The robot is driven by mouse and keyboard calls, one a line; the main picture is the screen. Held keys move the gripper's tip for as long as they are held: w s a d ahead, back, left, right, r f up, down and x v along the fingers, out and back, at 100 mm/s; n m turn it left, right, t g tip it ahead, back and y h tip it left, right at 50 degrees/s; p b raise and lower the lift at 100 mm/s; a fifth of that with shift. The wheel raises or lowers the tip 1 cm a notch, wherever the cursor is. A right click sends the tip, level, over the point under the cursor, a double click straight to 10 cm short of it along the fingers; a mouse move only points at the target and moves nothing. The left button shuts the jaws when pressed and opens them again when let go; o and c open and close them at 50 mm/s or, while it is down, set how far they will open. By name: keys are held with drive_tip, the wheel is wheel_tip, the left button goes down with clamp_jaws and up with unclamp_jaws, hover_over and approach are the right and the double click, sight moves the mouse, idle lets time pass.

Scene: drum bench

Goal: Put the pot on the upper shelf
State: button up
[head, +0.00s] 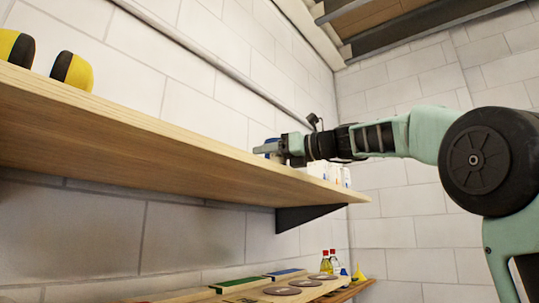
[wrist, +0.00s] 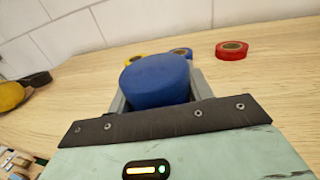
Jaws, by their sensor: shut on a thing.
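The pot (wrist: 155,79) shows as a blue round thing between the fingers of my gripper (wrist: 156,98) in the wrist view. My gripper is shut on it, with one finger on each side. In the head view my gripper (head: 270,148) is at the upper shelf (head: 150,135), near its far right end and just above its front edge. The pot is mostly hidden there. The wooden shelf top also shows beyond the pot in the wrist view (wrist: 265,75). I cannot tell whether the pot touches the board.
Tape rolls, red (wrist: 231,49), blue (wrist: 181,53) and yellow (wrist: 133,59), lie on the board beyond the pot. Yellow and black ear muffs (head: 72,71) stand at the shelf's left. White boxes (head: 335,173) are behind my gripper. Bottles (head: 326,263) stand below.

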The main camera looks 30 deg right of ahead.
drive_tip(key=o, duration=1)
drive_tip(key=shift+f, duration=0.1)
drive_tip(key=b+v, duration=0.5)
drive_tip(key=v, duration=0.7)
